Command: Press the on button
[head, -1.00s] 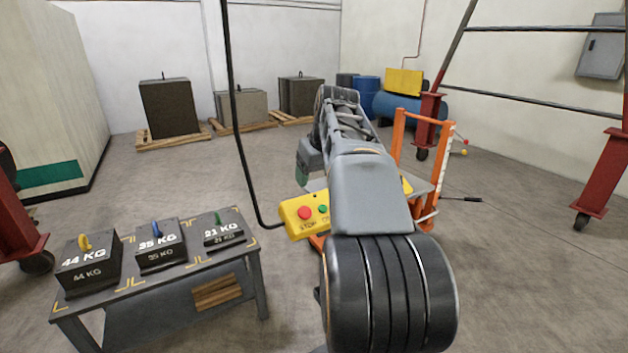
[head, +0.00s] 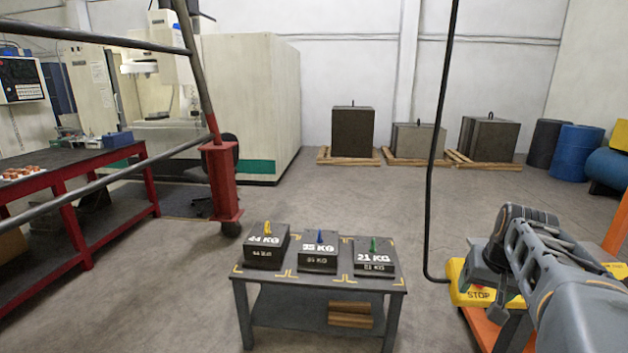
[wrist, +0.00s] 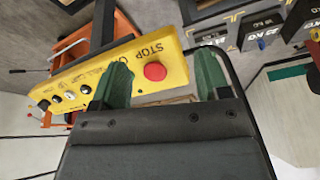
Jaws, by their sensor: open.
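A yellow control box (wrist: 100,75) hangs on a black cable; it also shows at the lower right of the head view (head: 462,290), partly behind my arm. In the wrist view its face carries a red stop button (wrist: 155,71) and several smaller buttons and knobs (wrist: 70,95) farther left. Lettering beginning with O stands beside STOP, cut off by my left finger; the on button there is hidden. My gripper (wrist: 160,68) has green fingers, apart and empty. The left finger overlaps the box face; the right lies beyond the box's end. Contact cannot be told.
An orange frame (wrist: 130,22) stands by the box. A red-footed gantry leg (head: 221,180) stands left of the table. Open floor lies behind the table.

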